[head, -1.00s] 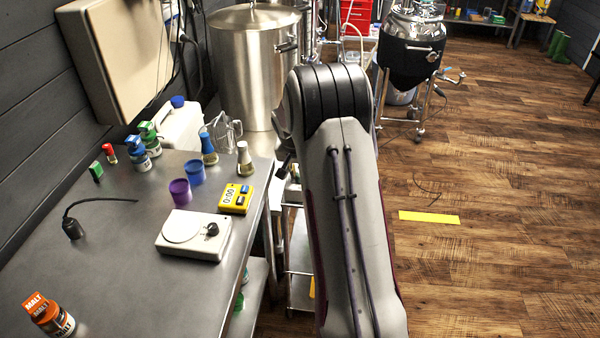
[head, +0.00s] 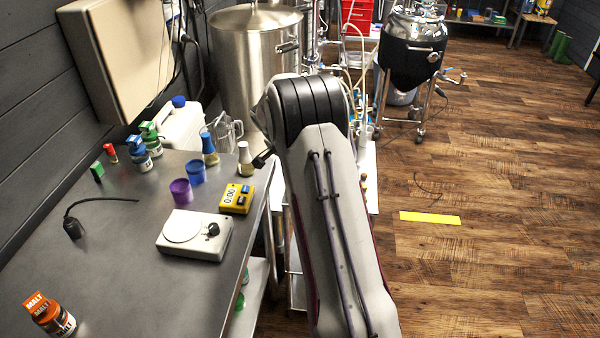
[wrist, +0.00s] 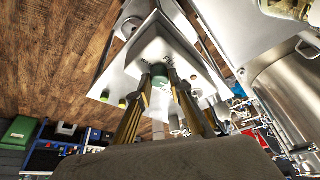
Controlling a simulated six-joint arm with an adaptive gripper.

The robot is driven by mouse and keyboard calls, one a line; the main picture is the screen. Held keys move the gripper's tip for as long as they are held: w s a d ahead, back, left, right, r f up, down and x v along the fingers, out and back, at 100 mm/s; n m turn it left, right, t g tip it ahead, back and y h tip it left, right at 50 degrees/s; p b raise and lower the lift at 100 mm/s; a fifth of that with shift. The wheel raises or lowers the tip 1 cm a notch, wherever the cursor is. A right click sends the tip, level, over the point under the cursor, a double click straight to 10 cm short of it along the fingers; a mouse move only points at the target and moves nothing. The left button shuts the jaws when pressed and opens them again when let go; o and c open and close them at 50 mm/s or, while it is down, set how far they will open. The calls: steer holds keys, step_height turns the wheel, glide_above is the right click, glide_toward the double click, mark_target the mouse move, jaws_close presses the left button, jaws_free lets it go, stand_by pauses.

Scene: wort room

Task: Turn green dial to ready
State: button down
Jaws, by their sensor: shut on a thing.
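In the wrist view a green dial (wrist: 159,81) sits on the face of a pale metal panel (wrist: 172,57). My gripper (wrist: 160,80) has its two fingers on either side of the dial and is shut on it. Part of the dial is hidden between the fingertips. I cannot read any ready mark or tell which way the dial points. In the head view my gripper and the dial are hidden behind my arm.
A steel bench (head: 130,260) on the left holds a white scale (head: 193,234), a yellow timer (head: 237,198), cups and bottles. A large steel kettle (head: 250,75) stands behind it. A black-jacketed steel vessel (head: 411,50) stands further right. The wooden floor on the right is mostly clear.

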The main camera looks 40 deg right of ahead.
steer(key=shift+f+m+g, duration=0.1)
steer(key=shift+m+g, duration=0.4)
steer(key=shift+m, duration=0.9)
steer(key=shift+a, duration=0.1)
steer(key=c, duration=1.8)
jaws_free()
steer(key=shift+w, duration=0.1)
steer(key=shift+c, duration=0.2)
steer(key=shift+n+t, duration=0.7)
steer(key=shift+n, duration=1.2)
steer(key=shift+s+n+t+y, duration=0.15)
steer(key=shift+n+t, duration=0.15)
steer(key=shift+n, duration=0.5)
steer(key=shift+s+n+t+y, duration=0.15)
steer(key=shift+n+t, duration=0.15)
steer(key=shift+n, duration=0.5)
steer(key=shift+n+t+y, duration=0.3)
steer(key=shift+n, duration=0.7)
